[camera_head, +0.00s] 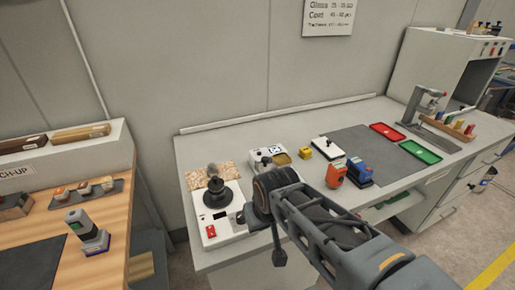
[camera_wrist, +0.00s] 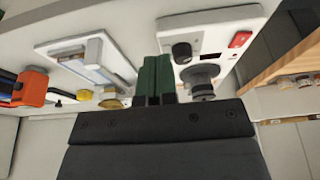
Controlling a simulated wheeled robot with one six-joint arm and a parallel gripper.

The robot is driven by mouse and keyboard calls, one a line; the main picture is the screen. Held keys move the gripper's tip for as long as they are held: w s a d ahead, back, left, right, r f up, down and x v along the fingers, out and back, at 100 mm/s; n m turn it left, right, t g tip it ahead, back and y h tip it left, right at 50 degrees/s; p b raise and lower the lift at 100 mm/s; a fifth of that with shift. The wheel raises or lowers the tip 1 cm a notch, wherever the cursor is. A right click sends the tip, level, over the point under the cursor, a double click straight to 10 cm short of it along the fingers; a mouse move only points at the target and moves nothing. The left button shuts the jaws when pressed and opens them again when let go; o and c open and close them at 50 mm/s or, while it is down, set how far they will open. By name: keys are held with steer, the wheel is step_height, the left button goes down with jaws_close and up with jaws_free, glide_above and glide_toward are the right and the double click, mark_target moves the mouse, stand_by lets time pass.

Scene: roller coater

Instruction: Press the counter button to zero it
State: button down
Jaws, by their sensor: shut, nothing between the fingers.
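My gripper (camera_wrist: 157,76) shows in the wrist view as two green fingers pressed together, with nothing between them. In the head view my dark wrist is over the bench's front left part, and I cannot make out the fingertips. A white device (camera_head: 228,226) with a dark round top and a red switch (camera_head: 210,231) stands left of my wrist. In the wrist view this device (camera_wrist: 220,20) lies right of the fingers, with a black knob (camera_wrist: 181,52) and the red switch. I see no clear contact. Which part is the counter button I cannot tell.
The grey bench (camera_head: 300,118) also holds a white box (camera_head: 268,153), a yellow block (camera_head: 305,152), an orange device (camera_head: 335,175), a blue device (camera_head: 359,171), and red (camera_head: 387,132) and green (camera_head: 420,152) trays. A wooden table (camera_head: 120,215) stands left, across a gap.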

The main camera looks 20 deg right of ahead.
steer(key=w+d+r+p, duration=0.2)
steer(key=w+r, duration=0.4)
steer(key=w, duration=0.1)
step_height(320, 180, up, 5)
steer(key=p, duration=0.6)
glide_above(259, 152)
steer(key=s, duration=0.4)
steer(key=shift+d+f, duration=0.15)
steer(key=p+x, duration=0.1)
steer(key=x, duration=0.3)
steer(key=p+x, duration=0.1)
steer(key=x, duration=0.7)
steer(key=shift+s+f+p, duration=0.3)
steer(key=shift+s+p, duration=0.05)
steer(key=shift+p, duration=0.05)
steer(key=shift+f, duration=0.8)
